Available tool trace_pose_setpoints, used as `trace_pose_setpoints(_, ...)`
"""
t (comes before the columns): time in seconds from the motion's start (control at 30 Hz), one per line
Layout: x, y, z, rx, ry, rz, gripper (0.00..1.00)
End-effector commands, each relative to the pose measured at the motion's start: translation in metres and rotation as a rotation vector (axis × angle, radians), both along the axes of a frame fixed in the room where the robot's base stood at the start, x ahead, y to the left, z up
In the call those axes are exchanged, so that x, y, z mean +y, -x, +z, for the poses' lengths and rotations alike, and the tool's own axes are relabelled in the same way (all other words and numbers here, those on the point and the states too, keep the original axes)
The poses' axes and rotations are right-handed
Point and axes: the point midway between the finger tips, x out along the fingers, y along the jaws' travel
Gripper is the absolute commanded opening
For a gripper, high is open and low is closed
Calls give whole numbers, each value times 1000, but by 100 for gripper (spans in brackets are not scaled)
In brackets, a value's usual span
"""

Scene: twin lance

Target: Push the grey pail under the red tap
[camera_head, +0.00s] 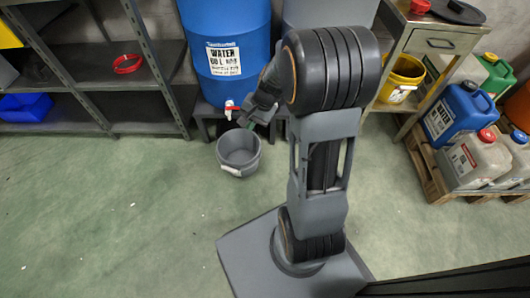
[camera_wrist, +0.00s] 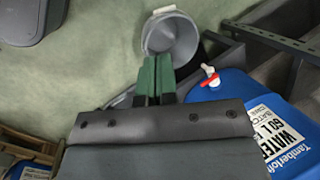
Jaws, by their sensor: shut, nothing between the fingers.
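The grey pail (camera_head: 238,153) stands upright on the green floor, a little in front of the blue water barrel (camera_head: 228,45). The tap (camera_head: 232,108), with a red handle and white body, sticks out low on the barrel, behind the pail in the head view. My gripper (camera_head: 252,125) is at the pail's back right edge, its green fingers shut and empty. In the wrist view the fingertips (camera_wrist: 157,60) overlap the edge of the pail (camera_wrist: 172,38); I cannot tell whether they touch it. The tap (camera_wrist: 209,77) is to their right there.
The barrel sits on a low dark stand. Grey shelving (camera_head: 85,75) with a blue bin (camera_head: 28,107) is at the left. A cart with a yellow bucket (camera_head: 402,78) and a pallet of jerrycans (camera_head: 455,113) are at the right. The floor left of the pail is clear.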

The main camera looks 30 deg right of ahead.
Motion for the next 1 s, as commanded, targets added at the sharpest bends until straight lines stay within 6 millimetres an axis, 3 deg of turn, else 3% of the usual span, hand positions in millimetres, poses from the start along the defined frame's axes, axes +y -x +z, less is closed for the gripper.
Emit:
trace_pose_setpoints(0.1,-39,-30,-52,87,-148,-281,0)
trace_pose_setpoints(0.2,-72,-47,-99,146,-262,-515,0)
trace_pose_setpoints(0.33,-110,-53,-162,212,-393,-792,0)
trace_pose_setpoints(0.5,-145,-45,-233,275,-522,-1081,0)
trace_pose_setpoints(0.7,-165,-30,-285,318,-610,-1288,0)
trace_pose_setpoints(1.0,-162,-33,-322,335,-643,-1365,0)
